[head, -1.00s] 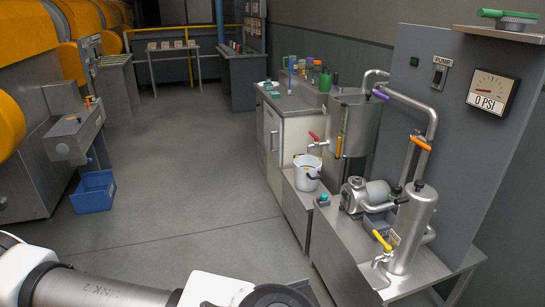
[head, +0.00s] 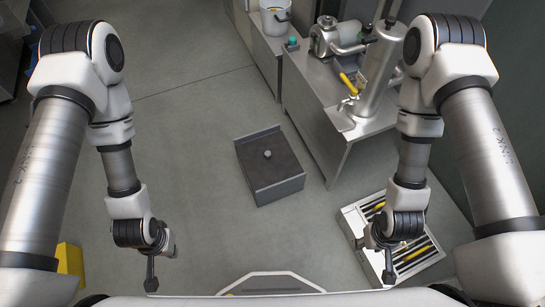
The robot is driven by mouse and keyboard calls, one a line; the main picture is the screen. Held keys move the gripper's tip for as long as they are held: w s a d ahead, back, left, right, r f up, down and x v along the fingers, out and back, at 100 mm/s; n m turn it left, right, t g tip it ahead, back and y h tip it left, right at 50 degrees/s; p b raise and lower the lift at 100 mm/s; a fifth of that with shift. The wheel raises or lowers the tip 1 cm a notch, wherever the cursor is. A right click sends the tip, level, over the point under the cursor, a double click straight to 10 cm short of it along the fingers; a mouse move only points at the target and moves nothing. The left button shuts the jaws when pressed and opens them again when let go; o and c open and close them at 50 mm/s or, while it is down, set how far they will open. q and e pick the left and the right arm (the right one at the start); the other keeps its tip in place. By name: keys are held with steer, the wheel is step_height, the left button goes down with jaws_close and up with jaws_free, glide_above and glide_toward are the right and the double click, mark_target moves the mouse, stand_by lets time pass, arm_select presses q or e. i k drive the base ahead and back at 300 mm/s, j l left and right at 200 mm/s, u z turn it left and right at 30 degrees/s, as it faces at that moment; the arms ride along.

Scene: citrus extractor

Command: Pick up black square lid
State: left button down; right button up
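A black square lid (head: 267,171) with a small round grey knob (head: 267,154) lies on a low dark grey square box (head: 281,191) on the floor, near the middle of the head view. My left gripper (head: 151,284) hangs at the lower left, well apart from the lid. My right gripper (head: 388,275) hangs at the lower right, over a tray of tools and apart from the lid. Both grippers are seen nearly edge-on, so their opening does not show. I see nothing held in either.
A steel bench (head: 330,117) with a pump and cylinder stands beyond the lid to the right. A pale tray (head: 352,222) with yellow-handled tools is under my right arm. A yellow object (head: 70,262) is at lower left. A white bucket (head: 275,20) stands at the back. Floor left of the lid is clear.

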mark_target(268, 160)
steer(key=u, duration=2.2)
steer(key=k+u, duration=0.65)
steer(key=k+j+u, duration=0.1)
steer(key=u, duration=0.25)
steer(key=k+z, duration=0.1)
steer(key=z, duration=2.55)
steer(key=k, duration=0.25)
steer(key=z, duration=0.05)
